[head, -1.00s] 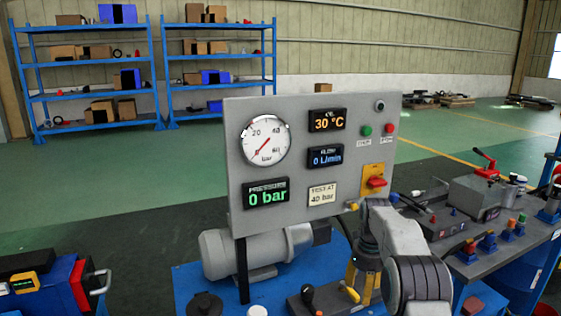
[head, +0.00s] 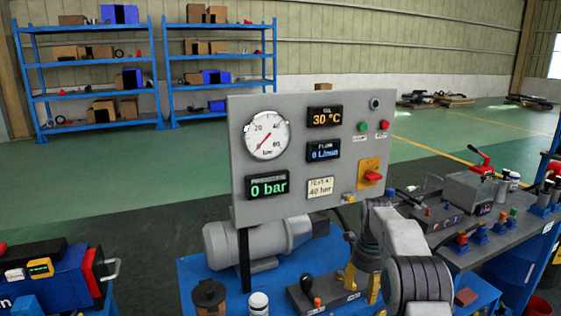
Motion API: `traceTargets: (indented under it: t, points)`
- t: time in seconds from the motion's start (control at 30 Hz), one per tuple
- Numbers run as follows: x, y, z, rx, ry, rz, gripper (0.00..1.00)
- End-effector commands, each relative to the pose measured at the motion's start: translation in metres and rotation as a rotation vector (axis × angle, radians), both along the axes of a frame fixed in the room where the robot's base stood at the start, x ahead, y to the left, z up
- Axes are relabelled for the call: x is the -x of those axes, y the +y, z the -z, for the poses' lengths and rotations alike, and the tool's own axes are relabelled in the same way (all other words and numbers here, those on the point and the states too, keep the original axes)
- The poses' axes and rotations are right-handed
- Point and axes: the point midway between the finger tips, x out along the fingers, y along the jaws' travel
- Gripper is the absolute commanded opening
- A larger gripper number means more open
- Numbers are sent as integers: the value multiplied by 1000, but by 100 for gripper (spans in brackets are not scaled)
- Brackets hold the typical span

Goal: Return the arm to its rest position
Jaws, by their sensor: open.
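My arm shows at the lower right, in grey and dark segments, in front of the test stand. My gripper (head: 362,287) hangs at its end, dark-bodied with yellow fingers pointing down. The fingers are apart with nothing seen between them. It is above the blue stand, just below and in front of the lower right corner of the grey control panel (head: 220,150). The panel reads 0 bar, 0 L/min and 30 °C. A red-handled switch (head: 371,177) on a yellow plate sits close above the arm. Part of the stand behind the arm is hidden.
A grey motor (head: 235,245) lies behind the panel. A workbench with valves (head: 462,243) is close on the right. A blue and red machine (head: 70,275) stands at the left. The green floor behind is open, with shelves (head: 90,75) beyond.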

Motion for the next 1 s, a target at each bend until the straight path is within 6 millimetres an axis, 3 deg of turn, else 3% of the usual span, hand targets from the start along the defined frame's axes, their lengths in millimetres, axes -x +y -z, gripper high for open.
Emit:
traceTargets:
  t: [0.17,0.33,0.57,0.8,1.0]
  points:
    - [-6,-1,0,8,-23,-223,56]
    - [-13,-1,2,28,-53,-556,56]
    - [2,0,34,22,-10,-1055,56]
    - [55,5,79,-77,83,-1576,56]
    - [119,11,72,-167,104,-1988,56]
